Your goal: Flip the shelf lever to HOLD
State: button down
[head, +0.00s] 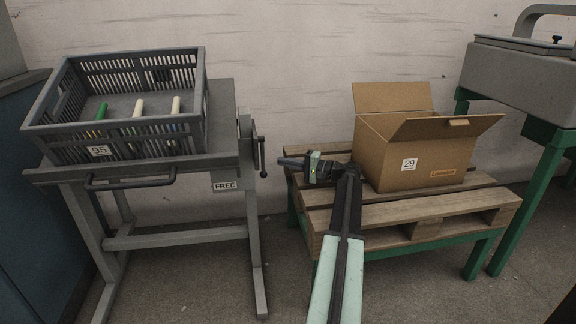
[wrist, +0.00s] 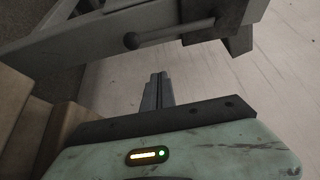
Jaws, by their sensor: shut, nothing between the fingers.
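The shelf lever (head: 262,158) is a dark handle at the right end of the grey shelf stand (head: 222,150). In the head view it hangs downward beside the stand's post. A small plate below the shelf reads FREE (head: 225,186); I see no HOLD label. In the wrist view the lever (wrist: 172,32) is a rod with a round knob at its left end, crossing the upper part of the picture. My gripper (head: 281,160) is shut and empty, a little right of the lever.
A pallet (head: 440,211) on a green frame bears an open carton (head: 385,160) marked 29, close to my gripper. Between stand and pallet the floor (head: 275,255) is clear.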

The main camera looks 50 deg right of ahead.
aim_at(263, 158)
jog(key=w+a, duration=0.2)
jog(key=a, duration=0.3)
jog(key=shift+w, duration=0.4)
jog(key=shift+a, duration=0.1)
